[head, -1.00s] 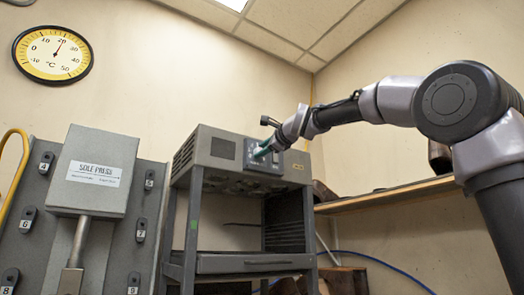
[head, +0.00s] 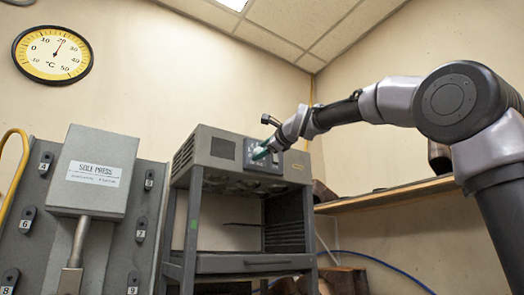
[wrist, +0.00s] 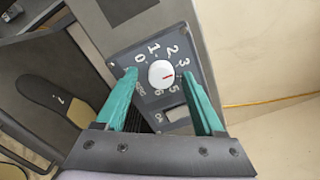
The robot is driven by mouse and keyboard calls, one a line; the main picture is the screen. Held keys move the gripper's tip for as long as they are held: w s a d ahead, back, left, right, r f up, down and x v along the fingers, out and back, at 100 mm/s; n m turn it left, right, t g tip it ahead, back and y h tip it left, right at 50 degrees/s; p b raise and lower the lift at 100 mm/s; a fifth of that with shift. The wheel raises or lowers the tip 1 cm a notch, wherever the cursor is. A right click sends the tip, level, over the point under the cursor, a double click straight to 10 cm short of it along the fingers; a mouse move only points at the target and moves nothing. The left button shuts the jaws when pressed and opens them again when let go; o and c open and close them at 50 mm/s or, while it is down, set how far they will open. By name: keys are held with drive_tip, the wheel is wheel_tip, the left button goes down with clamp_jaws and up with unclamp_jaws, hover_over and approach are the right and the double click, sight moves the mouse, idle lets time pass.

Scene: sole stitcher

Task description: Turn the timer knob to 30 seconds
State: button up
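The timer knob (wrist: 161,74) is a round white dial with a red mark, on a dark panel with white numerals around it. In the wrist view the red mark points right, roughly toward the 3. My gripper (wrist: 159,75) has two green fingers, standing apart on either side of the knob with visible gaps, so it is open. How far the fingertips are from the panel is hard to tell. In the head view my gripper (head: 262,155) is at the front panel (head: 254,147) of the grey machine (head: 215,150); the knob cannot be made out there.
A wooden shelf (head: 390,194) runs along the right wall. A sole press (head: 95,172) stands at left, and a thermometer (head: 53,54) hangs above it.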

drive_tip(key=v, duration=1.1)
drive_tip(key=shift+w, duration=0.1)
drive_tip(key=s+d+f+n+g+h, duration=0.2)
drive_tip(key=s+d+f+n, duration=0.2)
drive_tip(key=f, duration=1.1)
drive_tip(key=s+d+f+n+g+h, duration=0.3)
drive_tip(key=s+d+f, duration=0.5)
drive_tip(key=f, duration=0.7)
drive_tip(key=s+d+f+n+g+h, duration=0.3)
drive_tip(key=s+d+f+n, duration=0.3)
drive_tip(key=f, duration=0.9)
drive_tip(key=d, duration=0.3)
drive_tip(key=shift+f, duration=0.25)
drive_tip(key=shift+w+d, duration=0.1)
